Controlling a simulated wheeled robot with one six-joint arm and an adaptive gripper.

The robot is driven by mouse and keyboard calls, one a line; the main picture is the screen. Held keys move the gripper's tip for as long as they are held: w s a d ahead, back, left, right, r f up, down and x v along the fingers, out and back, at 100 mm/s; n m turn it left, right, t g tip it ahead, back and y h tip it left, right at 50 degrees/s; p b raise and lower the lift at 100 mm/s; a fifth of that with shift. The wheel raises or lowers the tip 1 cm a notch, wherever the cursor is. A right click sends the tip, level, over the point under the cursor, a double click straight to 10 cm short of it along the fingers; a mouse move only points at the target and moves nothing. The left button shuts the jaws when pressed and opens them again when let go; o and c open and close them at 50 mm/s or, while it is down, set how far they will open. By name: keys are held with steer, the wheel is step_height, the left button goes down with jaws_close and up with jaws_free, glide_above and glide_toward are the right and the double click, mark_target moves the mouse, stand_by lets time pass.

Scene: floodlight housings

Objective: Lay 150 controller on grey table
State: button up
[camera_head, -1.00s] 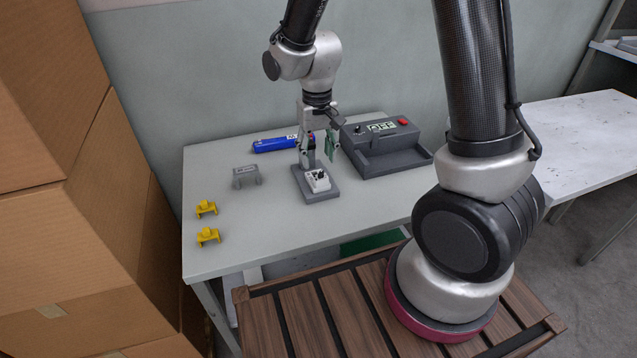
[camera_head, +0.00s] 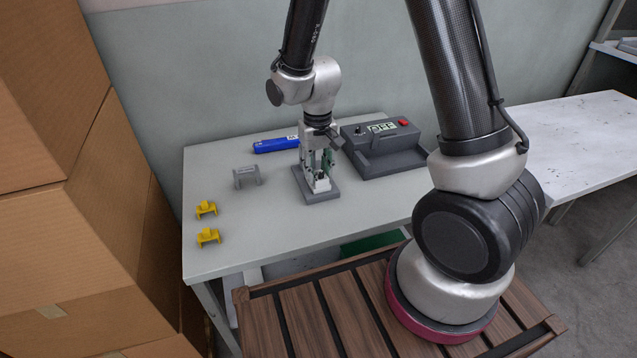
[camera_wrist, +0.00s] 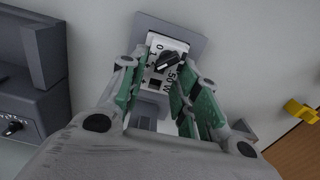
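The controller (camera_wrist: 163,62) is a small white box with a black rotary knob, 0 and 1 marks and a label reading "50W" as far as it shows. It sits on a grey square base plate (camera_head: 328,194) on the grey table (camera_head: 262,223). My gripper (camera_head: 318,172) is lowered over it from above. In the wrist view my gripper (camera_wrist: 160,68) has its green-padded fingers on either side of the box, apart from each other. They look open around it; whether the pads touch it is not clear. In the head view the fingers partly hide the box.
A dark grey tester (camera_head: 385,145) with an OFF display and red button stands right of the plate. A blue cylinder (camera_head: 276,145) lies behind. A grey bracket (camera_head: 246,176) and two yellow clips (camera_head: 207,236) are at left.

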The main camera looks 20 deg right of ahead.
jaws_close()
step_height(320, 180, up, 10)
stand_by(1.5)
steer(key=shift+r, duration=0.1)
stand_by(0.9)
